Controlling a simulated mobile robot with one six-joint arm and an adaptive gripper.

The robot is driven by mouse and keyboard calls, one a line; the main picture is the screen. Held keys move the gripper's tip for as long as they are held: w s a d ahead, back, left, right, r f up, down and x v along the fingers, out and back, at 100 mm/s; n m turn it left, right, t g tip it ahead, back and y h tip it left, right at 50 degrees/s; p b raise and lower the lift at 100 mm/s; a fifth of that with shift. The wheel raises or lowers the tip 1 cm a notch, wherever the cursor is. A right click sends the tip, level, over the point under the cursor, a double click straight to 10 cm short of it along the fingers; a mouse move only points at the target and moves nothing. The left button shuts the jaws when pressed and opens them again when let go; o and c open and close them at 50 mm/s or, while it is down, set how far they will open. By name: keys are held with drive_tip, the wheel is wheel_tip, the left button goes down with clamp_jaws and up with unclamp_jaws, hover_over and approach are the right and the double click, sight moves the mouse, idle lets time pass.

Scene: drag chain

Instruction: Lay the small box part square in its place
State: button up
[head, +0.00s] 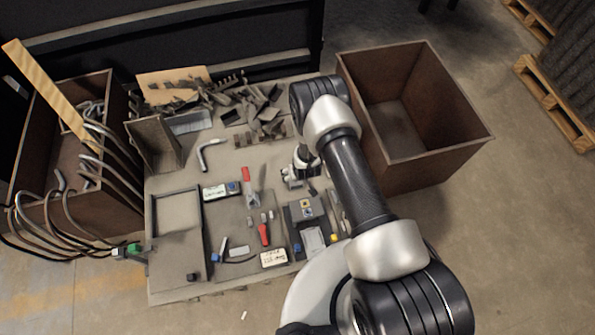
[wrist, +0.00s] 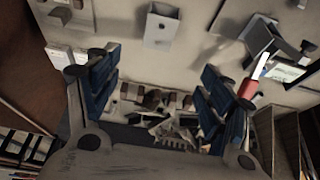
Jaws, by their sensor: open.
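A small grey open-topped box part (wrist: 162,27) stands on the light work surface at the top middle of the wrist view. I cannot pick it out surely in the head view, and its place is not clear in either view. My gripper (wrist: 158,88) is open, its blue-padded fingers spread wide with nothing held between them. The box part lies beyond the fingertips, apart from them. In the head view my gripper (head: 301,170) hangs over the right middle of the table, and my arm covers part of the table there.
A pile of grey scrap (head: 245,105) lies at the table's back. An open brown crate (head: 440,150) stands right, another with bent tubes (head: 45,150) left. A red-ended tool (head: 248,185), a labelled block (head: 220,191) and a grey tray (head: 178,192) lie on the table.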

drive_tip(key=b+x, duration=0.2)
drive_tip(key=x, duration=0.3)
drive_tip(key=b+x, duration=0.3)
drive_tip(key=x, duration=0.2)
drive_tip(key=b+x, duration=0.2)
drive_tip(key=x, duration=0.4)
drive_tip(key=shift+s+d+f+b, duration=0.1)
drive_tip(key=shift+s+d+b, duration=0.2)
drive_tip(key=shift+s+b, duration=0.1)
drive_tip(key=shift+w+f, duration=0.3)
drive_tip(key=shift+f, duration=0.2)
drive_tip(key=shift+r, duration=0.1)
drive_tip(key=shift+c, duration=0.3)
drive_tip(key=c, duration=1.2)
